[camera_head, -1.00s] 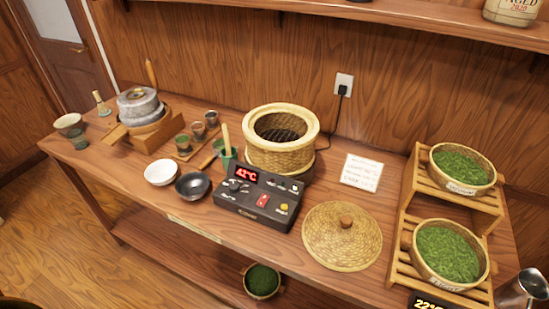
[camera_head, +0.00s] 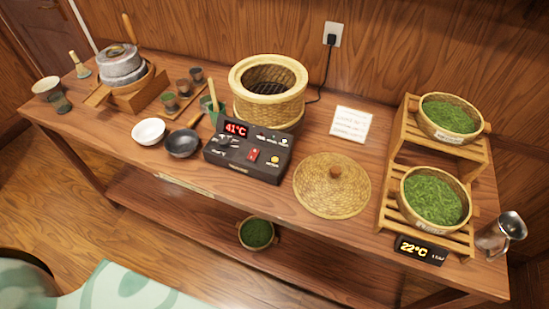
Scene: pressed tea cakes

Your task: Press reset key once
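A dark control box (camera_head: 247,154) sits on the table in front of the wicker steamer basket. Its red display (camera_head: 236,129) reads 41°C. Its top has small dark knobs on the left, a red switch (camera_head: 253,155) in the middle and a yellow round key (camera_head: 275,160) at the lower right. The labels are too small to read, so I cannot tell for sure which one is the reset key. Neither of my grippers is in view.
A round wicker lid (camera_head: 332,186) lies right of the box, and the open steamer basket (camera_head: 268,90) stands behind it. White (camera_head: 148,131) and black bowls (camera_head: 182,144) are close on its left. A rack (camera_head: 398,160) holds tea baskets at right.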

